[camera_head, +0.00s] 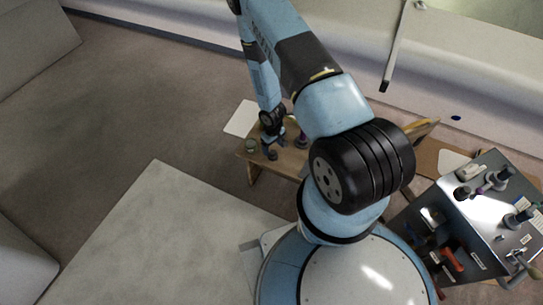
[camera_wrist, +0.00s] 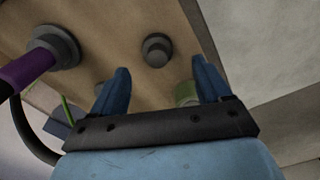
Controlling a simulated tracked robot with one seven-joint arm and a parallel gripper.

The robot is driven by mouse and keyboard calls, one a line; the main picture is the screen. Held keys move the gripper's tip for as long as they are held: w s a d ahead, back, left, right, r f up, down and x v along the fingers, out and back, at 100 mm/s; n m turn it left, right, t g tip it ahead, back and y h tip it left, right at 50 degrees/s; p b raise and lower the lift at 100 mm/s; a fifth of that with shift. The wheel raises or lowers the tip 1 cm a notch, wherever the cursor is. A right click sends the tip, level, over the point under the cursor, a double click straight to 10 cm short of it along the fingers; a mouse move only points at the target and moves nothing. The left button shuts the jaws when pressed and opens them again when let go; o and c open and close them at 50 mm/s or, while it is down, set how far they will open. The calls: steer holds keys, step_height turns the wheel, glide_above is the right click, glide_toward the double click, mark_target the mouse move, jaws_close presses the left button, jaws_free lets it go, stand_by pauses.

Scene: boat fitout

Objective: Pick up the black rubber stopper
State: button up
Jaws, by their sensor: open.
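The black rubber stopper (camera_wrist: 157,49) appears to be the small, dark, round, stepped piece on the wooden bench top (camera_wrist: 118,22) in the wrist view. In the head view a small dark piece (camera_head: 272,155) beside my gripper (camera_head: 270,143) looks like the same thing. In the wrist view my gripper (camera_wrist: 160,77) is open, with its two blue fingers apart and nothing between them. The stopper shows just beyond the fingertips, about midway between them, and apart from both.
A purple-handled tool with a round grey end (camera_wrist: 56,46) is at left in the wrist view. A green cylindrical container (camera_wrist: 187,93) is partly hidden by the right finger. A metal tool cabinet (camera_head: 491,205) stands at right; open floor (camera_head: 140,110) lies left of the bench.

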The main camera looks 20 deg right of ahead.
mark_target(273, 152)
steer(key=shift+d+f, duration=0.2)
steer(key=shift+f, duration=2.8)
steer(key=shift+c, duration=0.2)
steer(key=c, duration=1.1)
steer(key=shift+r, duration=0.15)
steer(key=shift+w+r, duration=0.1)
steer(key=shift+r, duration=0.2)
step_height(273, 152, up, 2)
steer(key=shift+r, duration=0.1)
steer(key=s+d+r, duration=0.2)
steer(key=s+r, duration=0.1)
steer(key=s, duration=0.1)
steer(key=s+d+r, duration=0.2)
steer(key=s+r, duration=0.1)
steer(key=s, duration=0.1)
steer(key=s+d+r, duration=0.2)
steer(key=s+r, duration=0.2)
steer(key=shift+s, duration=0.4)
